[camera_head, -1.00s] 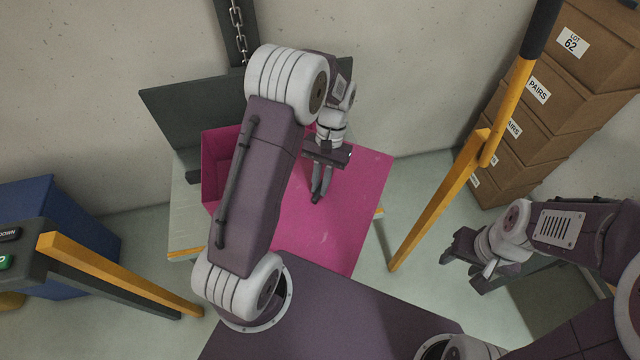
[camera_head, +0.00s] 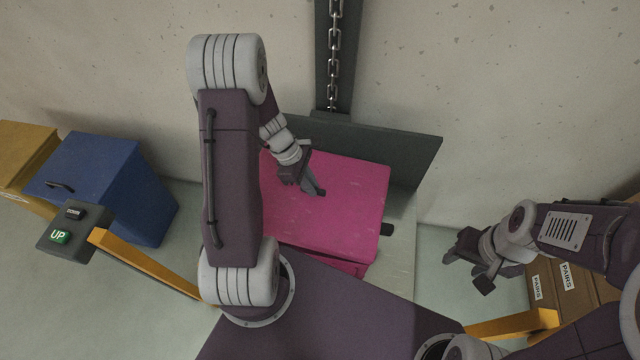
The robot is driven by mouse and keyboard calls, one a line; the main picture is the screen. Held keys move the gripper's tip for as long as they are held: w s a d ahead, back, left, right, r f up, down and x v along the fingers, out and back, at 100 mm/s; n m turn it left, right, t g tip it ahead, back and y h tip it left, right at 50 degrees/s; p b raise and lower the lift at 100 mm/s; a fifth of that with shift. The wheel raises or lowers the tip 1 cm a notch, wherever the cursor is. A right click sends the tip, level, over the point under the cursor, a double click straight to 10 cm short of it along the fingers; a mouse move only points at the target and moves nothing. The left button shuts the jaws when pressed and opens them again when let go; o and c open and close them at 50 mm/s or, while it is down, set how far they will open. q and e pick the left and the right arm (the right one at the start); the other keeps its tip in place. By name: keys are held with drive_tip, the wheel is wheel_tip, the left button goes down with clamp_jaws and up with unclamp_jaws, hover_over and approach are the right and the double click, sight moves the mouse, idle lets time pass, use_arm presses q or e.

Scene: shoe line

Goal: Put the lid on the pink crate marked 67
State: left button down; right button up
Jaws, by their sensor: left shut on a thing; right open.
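The pink lid (camera_head: 345,205) lies over the pink crate (camera_head: 335,265) and covers most or all of its opening. A strip of the crate shows below the lid's near edge. I cannot tell whether the lid rests on the rim or hangs just above it. The mark 67 is not visible. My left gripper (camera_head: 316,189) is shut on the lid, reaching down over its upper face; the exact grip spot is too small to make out. My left arm hides the left side of lid and crate. My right gripper (camera_head: 466,268) is open and empty, right of the crate.
The crate stands on a pale lift platform (camera_head: 402,245) with a dark back plate (camera_head: 415,155) and a hanging chain (camera_head: 335,50). A blue bin (camera_head: 110,180) and an UP/DOWN control box (camera_head: 72,230) are left. Brown PAIRS boxes (camera_head: 565,290) stand at lower right.

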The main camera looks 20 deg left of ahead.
sight(310, 199)
use_arm(q)
drive_tip(key=shift+a+r+n+t, duration=0.15)
drive_tip(key=shift+a+n+t, duration=0.15)
drive_tip(key=shift+n, duration=0.1)
drive_tip(key=shift+f+b, duration=0.5)
drive_tip(key=shift+f, duration=0.05)
wheel_tip(310, 199, down, 7)
drive_tip(key=b, duration=0.6)
drive_tip(key=shift+d+r, duration=0.1)
drive_tip(key=shift+f+b, duration=0.6)
drive_tip(key=shift+f, duration=0.05)
drive_tip(key=shift+f, duration=0.35)
drive_tip(key=c, duration=1.4)
unclamp_jaws()
drive_tip(key=shift+o, duration=0.2)
